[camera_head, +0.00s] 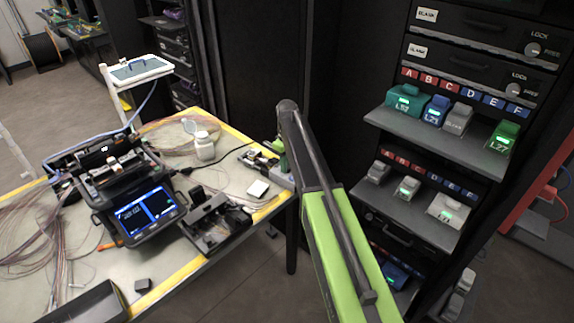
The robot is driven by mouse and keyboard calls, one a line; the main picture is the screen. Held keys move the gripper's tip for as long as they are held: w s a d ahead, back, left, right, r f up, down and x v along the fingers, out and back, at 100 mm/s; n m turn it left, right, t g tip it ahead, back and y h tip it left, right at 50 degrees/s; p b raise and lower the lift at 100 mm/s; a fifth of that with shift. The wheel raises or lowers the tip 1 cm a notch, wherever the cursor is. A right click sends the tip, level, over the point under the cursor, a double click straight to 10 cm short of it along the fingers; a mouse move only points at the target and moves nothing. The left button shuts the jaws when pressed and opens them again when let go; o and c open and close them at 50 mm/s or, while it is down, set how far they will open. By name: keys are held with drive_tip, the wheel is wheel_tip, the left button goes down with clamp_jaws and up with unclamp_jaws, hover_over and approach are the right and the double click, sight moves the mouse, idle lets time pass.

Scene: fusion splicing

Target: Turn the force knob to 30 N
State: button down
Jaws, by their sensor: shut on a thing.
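My arm rises from the bottom right, with a lime-green link (343,258) and a dark link (303,150) ending beside the table's right corner. A small device (258,156) with dark and metallic parts stands near that corner, next to a green upright part (283,160) and a grey block (281,181). My arm partly covers this spot. I cannot identify the force knob, its scale or its setting here.
A fusion splicer (115,185) with a lit blue screen stands on the yellow-edged table (186,268). A rack shelf (440,137) with coloured modules stands close on the right.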

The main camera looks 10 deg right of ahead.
drive_tip(key=m, duration=0.5)
drive_tip(key=shift+m, duration=0.3)
drive_tip(key=m, duration=1)
drive_tip(key=shift+m, duration=0.4)
drive_tip(key=m, duration=0.4)
drive_tip(key=shift+m, duration=0.4)
drive_tip(key=c, duration=1.1)
unclamp_jaws()
drive_tip(key=shift+c, duration=0.2)
